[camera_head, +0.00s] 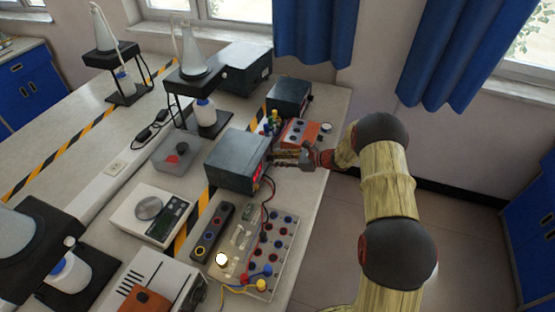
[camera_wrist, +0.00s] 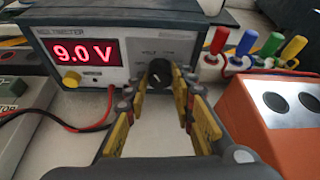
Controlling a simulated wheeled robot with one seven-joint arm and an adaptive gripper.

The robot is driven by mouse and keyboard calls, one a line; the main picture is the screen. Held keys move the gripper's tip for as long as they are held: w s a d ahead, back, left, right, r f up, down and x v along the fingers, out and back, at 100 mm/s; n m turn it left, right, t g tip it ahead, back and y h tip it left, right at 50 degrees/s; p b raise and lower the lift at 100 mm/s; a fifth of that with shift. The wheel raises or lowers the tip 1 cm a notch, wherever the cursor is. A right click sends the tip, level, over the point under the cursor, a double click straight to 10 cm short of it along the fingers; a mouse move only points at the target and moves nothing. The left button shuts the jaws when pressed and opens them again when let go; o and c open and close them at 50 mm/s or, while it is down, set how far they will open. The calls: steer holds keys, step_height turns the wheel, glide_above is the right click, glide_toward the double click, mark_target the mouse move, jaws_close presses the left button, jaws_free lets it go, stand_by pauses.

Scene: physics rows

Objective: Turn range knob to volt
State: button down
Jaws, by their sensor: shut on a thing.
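The multimeter (camera_head: 232,160) is a grey-blue box standing on the bench. In the wrist view its front panel (camera_wrist: 97,82) shows a red "9.0 V" readout. The black range knob (camera_wrist: 159,73) is on the right part of the panel, with a light pointer mark and small lettering above it, too small to read surely. My gripper (camera_wrist: 158,92) has its yellow-padded fingers on both sides of the knob and is shut on it. In the head view my gripper (camera_head: 287,158) reaches the meter's front from the right, and the knob is hidden there.
An orange box (camera_head: 299,133) with dark round sockets stands close to my gripper, with several coloured plugs (camera_wrist: 268,46) behind it. Red and black leads (camera_wrist: 67,123) run from the meter. A socket board (camera_head: 250,240) lies in front. The bench edge is close on the right.

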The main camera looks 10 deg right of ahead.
steer(key=c, duration=1.6)
jaws_free()
steer(key=shift+o, duration=0.5)
steer(key=shift+d+r, duration=0.1)
steer(key=v, duration=1.1)
steer(key=shift+s+d, duration=0.25)
steer(key=shift+r, duration=0.1)
